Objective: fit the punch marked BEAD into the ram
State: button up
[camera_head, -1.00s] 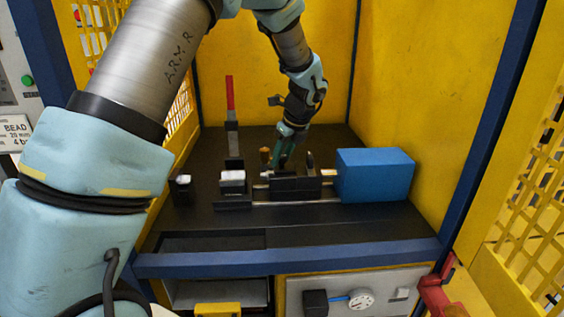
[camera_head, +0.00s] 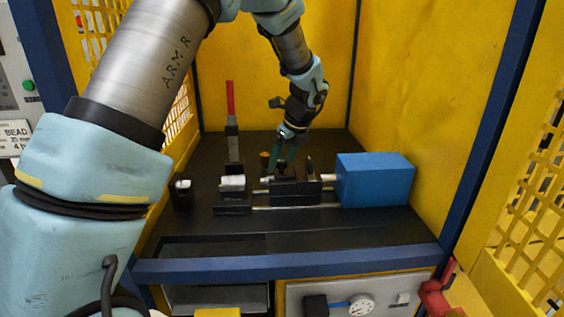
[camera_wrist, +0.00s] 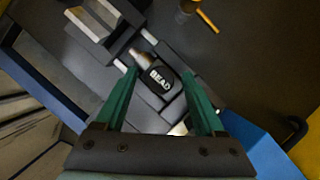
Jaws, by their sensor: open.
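The punch marked BEAD (camera_wrist: 160,82) is dark, with a white label and a silver nose. In the wrist view it lies on the dark ram block (camera_wrist: 150,118), its nose pointing up and left toward the grey clamp blocks. How deeply it is seated cannot be told. My gripper (camera_wrist: 160,73) has its green fingers apart, one on each side of the punch, with gaps visible. In the head view my gripper (camera_head: 281,160) is low over the ram block (camera_head: 296,192), where the punch is mostly hidden.
A blue box (camera_head: 375,180) stands right of the ram block, joined by rods. Left are a clamp block with pale top (camera_head: 232,184), a red-handled lever (camera_head: 230,98) and a small dark post (camera_head: 182,193). An orange-handled tool (camera_wrist: 207,18) lies behind. The front bench is clear.

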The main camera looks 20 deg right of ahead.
jog(key=b+v, duration=0.3)
jog(key=v, duration=0.8)
jog(key=a+f+n+g, duration=0.1)
jog(key=a+f+n, duration=0.2)
jog(key=a+n, duration=0.55)
jog(key=a+f+n+g, duration=0.1)
jog(key=a+f+n, duration=0.3)
jog(key=a, duration=0.7)
jog(key=s+a+f+n+h, duration=0.1)
jog(key=s+a+f+n, duration=0.1)
jog(key=s+a+n, duration=0.3)
jog(key=s+a+f+n, duration=0.2)
jog(key=s+a+n, duration=0.3)
jog(key=a+n, duration=0.6)
jog(key=shift+s+f+n+g+h, duration=0.2)
jog(key=shift+f+n+g+h, duration=0.15)
jog(key=shift+n, duration=0.8)
